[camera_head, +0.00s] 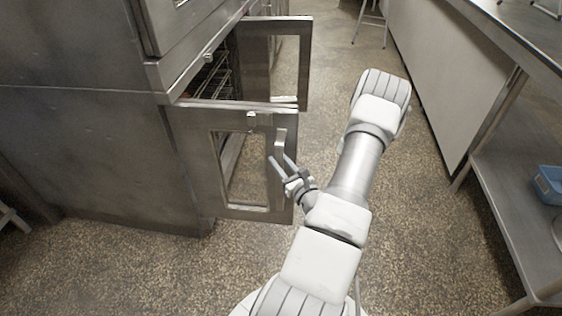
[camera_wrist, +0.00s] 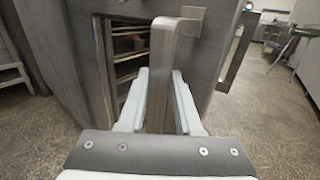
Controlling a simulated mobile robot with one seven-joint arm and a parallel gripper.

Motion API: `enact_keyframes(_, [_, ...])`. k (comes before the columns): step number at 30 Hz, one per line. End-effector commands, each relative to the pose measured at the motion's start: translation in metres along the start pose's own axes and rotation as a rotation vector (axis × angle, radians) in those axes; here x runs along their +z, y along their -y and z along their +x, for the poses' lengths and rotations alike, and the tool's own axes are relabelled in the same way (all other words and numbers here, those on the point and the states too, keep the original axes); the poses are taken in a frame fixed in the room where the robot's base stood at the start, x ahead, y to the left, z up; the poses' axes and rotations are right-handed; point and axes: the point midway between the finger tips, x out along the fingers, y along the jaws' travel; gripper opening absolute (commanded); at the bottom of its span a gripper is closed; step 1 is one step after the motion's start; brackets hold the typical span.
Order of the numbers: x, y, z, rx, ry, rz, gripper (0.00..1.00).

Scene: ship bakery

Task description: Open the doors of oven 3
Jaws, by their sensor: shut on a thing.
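The lower oven (camera_head: 215,85) stands at left with both steel doors swung out. The near door (camera_head: 200,160), with a glass window, stands open toward me. The far door (camera_head: 305,60) is open behind it. My gripper (camera_head: 281,161) is at the near door's upright handle (camera_head: 281,143). In the wrist view, the fingers (camera_wrist: 160,85) lie on either side of the handle bar (camera_wrist: 163,55), shut on it. Wire racks (camera_wrist: 125,60) show inside the oven. No oven number is readable.
Another oven section (camera_head: 175,25) sits above. A steel table (camera_head: 520,200) with a lower shelf and a blue bin (camera_head: 549,184) stands at right. A stool (camera_head: 371,22) is at the far end. The speckled floor between is clear.

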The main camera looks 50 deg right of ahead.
Motion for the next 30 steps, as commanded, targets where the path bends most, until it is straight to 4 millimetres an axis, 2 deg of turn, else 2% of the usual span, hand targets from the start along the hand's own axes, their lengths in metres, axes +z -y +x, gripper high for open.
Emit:
enact_keyframes(1, [0.0, -0.0086, 0.0032, 0.02, 0.001, 0.006, 0.0])
enact_keyframes(14, [0.0, -0.0086, 0.0034, 0.02, 0.001, 0.005, 0.0])
enact_keyframes(15, [0.0, -0.0086, 0.0034, 0.02, 0.001, 0.005, 0.35])
enact_keyframes(19, [0.0001, -0.0075, 0.0031, 0.017, 0.001, 0.005, 0.58])
enact_keyframes(20, [0.0002, -0.007, 0.0029, 0.016, 0.002, 0.004, 0.61])
enact_keyframes(30, [0.0006, -0.0029, -0.004, 0.007, 0.001, 0.002, 0.61])
